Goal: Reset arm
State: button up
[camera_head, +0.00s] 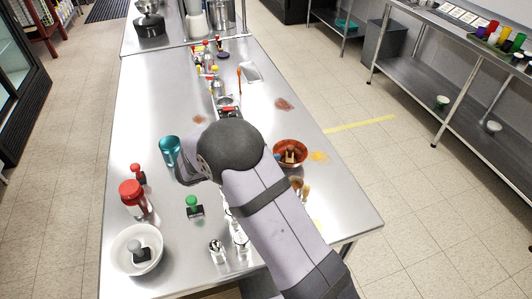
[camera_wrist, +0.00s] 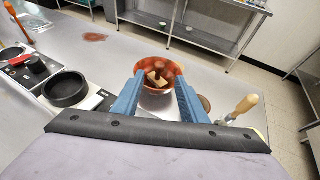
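My gripper (camera_wrist: 160,78) shows in the wrist view as two blue fingers standing apart, with nothing held between them. The copper-red bowl (camera_wrist: 152,101) appears beyond and between the fingers, with brown wooden-looking pieces in it. In the head view my arm reaches in from the bottom right over the steel table, and its dark rounded joint is above the table's middle. The fingers are hidden behind the arm there. The same bowl (camera_head: 301,147) sits just right of that joint.
A teal cup (camera_head: 169,151), red-lidded jar (camera_head: 134,196), green-topped stamp-like tool (camera_head: 194,205) and white bowl (camera_head: 124,241) stand left of my arm. Small metal shakers (camera_head: 217,250) stand near the front. A wooden-handled tool (camera_wrist: 240,108) lies right of the fingers. Floor is open on both sides.

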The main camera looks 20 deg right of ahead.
jog(key=s+d+r+m+g+y+p, duration=0.1)
jog(key=s+r+m+g+y+p, duration=0.15)
jog(key=s+m, duration=0.55)
jog(key=s+d+r+m+g+y+p, duration=0.1)
jog(key=s+m+g+y+p, duration=0.25)
jog(key=s+m, duration=0.4)
jog(key=s+a+f+m+y+b, duration=0.2)
jog(key=s, duration=0.1)
jog(key=s+a+f+m+y+b, duration=0.2)
jog(key=s, duration=0.2)
jog(key=s+a+f+m+y+b, duration=0.2)
jog(key=s+m, duration=0.1)
jog(key=s, duration=0.1)
jog(key=shift+s+a+f+t, duration=0.1)
jog(key=shift+a+f+t, duration=0.05)
jog(key=shift+a+t, duration=0.2)
